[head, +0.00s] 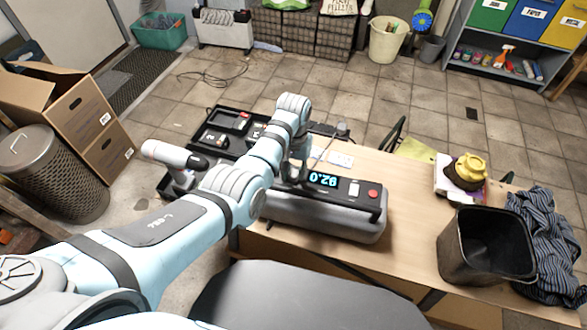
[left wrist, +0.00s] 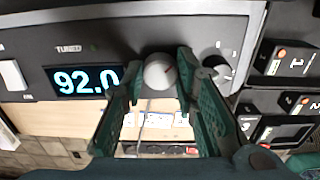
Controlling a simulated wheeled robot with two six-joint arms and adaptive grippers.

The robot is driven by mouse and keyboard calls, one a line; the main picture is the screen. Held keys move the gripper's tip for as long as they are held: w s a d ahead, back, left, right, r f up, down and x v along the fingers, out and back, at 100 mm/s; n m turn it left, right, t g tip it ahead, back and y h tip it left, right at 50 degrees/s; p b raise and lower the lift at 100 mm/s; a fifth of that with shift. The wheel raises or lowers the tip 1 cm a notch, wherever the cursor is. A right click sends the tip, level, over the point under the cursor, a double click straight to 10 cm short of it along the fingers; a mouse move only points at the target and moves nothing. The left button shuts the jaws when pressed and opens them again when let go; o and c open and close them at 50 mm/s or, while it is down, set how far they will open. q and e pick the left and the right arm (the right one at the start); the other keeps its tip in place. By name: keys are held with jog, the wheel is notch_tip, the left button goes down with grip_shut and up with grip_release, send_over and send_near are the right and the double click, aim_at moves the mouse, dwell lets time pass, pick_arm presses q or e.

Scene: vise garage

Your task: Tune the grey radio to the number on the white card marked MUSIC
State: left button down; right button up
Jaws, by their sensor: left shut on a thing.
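The grey radio (head: 325,213) lies on the wooden table with its panel facing up. Its lit display (head: 323,180) reads 92.0, and the display also shows in the left wrist view (left wrist: 87,80). My left gripper (head: 292,175) is over the panel beside the display. In the left wrist view its green fingers are shut on the pale round tuning knob (left wrist: 159,70). A smaller dark knob (left wrist: 216,67) sits beside it. White cards (head: 340,159) lie on the table behind the radio; their writing is too small to read. My right gripper is not in view.
A red button (head: 373,193) is on the radio's panel. A dark bin (head: 485,245), striped cloth (head: 550,245) and yellow-topped object (head: 467,170) stand at the table's right. An open black tool case (head: 225,130) is behind left. The table between radio and bin is clear.

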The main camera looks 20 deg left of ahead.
pick_arm(q)
jog(key=m+p, duration=0.1)
jog(key=m, duration=0.1)
jog(key=shift+r+m, duration=0.1)
jog(key=shift+m, duration=0.2)
jog(key=shift+w+m+p, duration=0.1)
jog(key=shift+m+p, duration=0.55)
jog(key=shift+m, duration=0.55)
jog(key=c, duration=1.2)
grip_release()
jog(key=shift+c, duration=0.2)
